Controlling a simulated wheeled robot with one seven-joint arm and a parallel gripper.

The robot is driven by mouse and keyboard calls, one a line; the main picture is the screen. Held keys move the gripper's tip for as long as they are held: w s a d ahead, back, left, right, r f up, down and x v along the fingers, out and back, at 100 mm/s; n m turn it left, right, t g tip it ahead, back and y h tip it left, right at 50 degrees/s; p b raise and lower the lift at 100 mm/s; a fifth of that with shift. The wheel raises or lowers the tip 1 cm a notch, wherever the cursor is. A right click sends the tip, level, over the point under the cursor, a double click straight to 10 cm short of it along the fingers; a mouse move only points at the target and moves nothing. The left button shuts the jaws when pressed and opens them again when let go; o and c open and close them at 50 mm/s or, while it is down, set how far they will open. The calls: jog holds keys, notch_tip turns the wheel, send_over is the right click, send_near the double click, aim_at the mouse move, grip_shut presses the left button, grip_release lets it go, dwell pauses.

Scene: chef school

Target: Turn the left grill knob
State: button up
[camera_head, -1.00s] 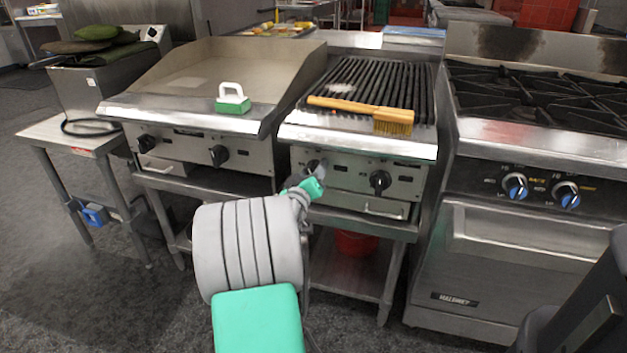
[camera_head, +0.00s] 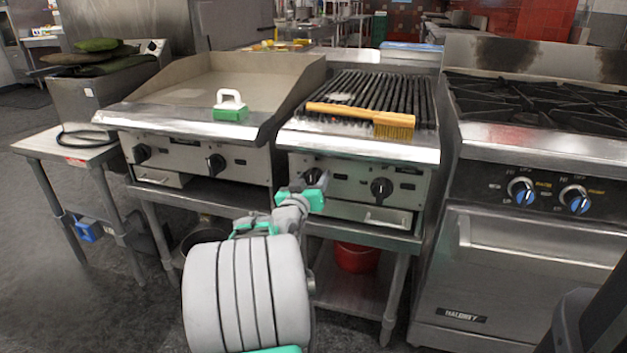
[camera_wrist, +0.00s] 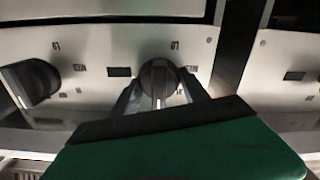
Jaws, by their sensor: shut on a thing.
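The grill with black grates (camera_head: 372,92) stands in the middle of the head view, with two black knobs on its front panel. My gripper (camera_head: 312,186) is at the left grill knob (camera_head: 313,175), which it partly hides. In the wrist view, the black knob (camera_wrist: 158,76) sits between the two fingers of my gripper (camera_wrist: 160,92), one on each side, shut on it. The knob's ridge looks nearly upright there. The right grill knob (camera_head: 381,188) is free; it shows at the left in the wrist view (camera_wrist: 36,80), which appears upside down.
A wooden-handled brush (camera_head: 365,115) lies across the grill's front. A griddle (camera_head: 205,85) with a green-and-white scrubber (camera_head: 230,107) stands left. A stove (camera_head: 530,200) with blue-marked knobs stands right. A red bucket (camera_head: 356,257) is below the grill.

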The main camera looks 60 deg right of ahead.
aim_at(310, 183)
jog(key=shift+f, duration=0.3)
jog(key=o, duration=1.1)
jog(key=shift+c, duration=0.2)
jog(key=shift+r, duration=0.15)
jog(key=a, duration=0.2)
jog(key=a+p, duration=0.1)
jog(key=a, duration=0.2)
jog(key=s+a, duration=0.1)
jog(key=a, duration=0.1)
jog(key=shift+s+a, duration=0.1)
jog(key=shift+a, duration=0.3)
jog(key=shift+r+p, duration=0.1)
jog(key=shift+p, duration=0.2)
